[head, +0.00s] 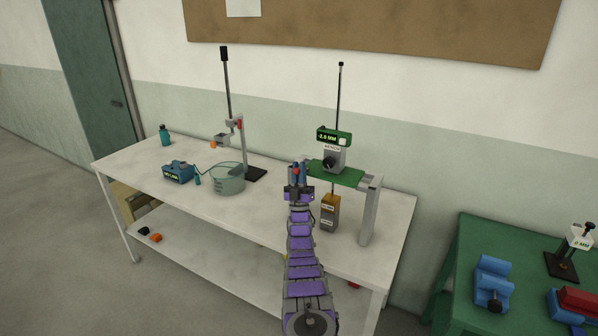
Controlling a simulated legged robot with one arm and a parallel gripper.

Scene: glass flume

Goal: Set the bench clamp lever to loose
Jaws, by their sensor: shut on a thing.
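My gripper (298,178) is over the white bench (150,164), at the left end of the green bracket (338,175). It is shut on a small red piece (296,171) that shows between its blue-grey fingers. This looks like the handle of the bench clamp lever. The fingers hide most of it, so I cannot tell the lever's setting. The green bracket carries a grey block with a black knob (329,163) and a green display (333,138) reading about -2.0 mm. A grey post (370,212) stands at its right end.
A brass-and-grey weight (329,214) is below the bracket, right of my arm. To the left are a clear beaker (228,182), a stand (243,145), a blue meter (178,172) and a teal bottle (165,135). A green table (470,245) with blue blocks is at right.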

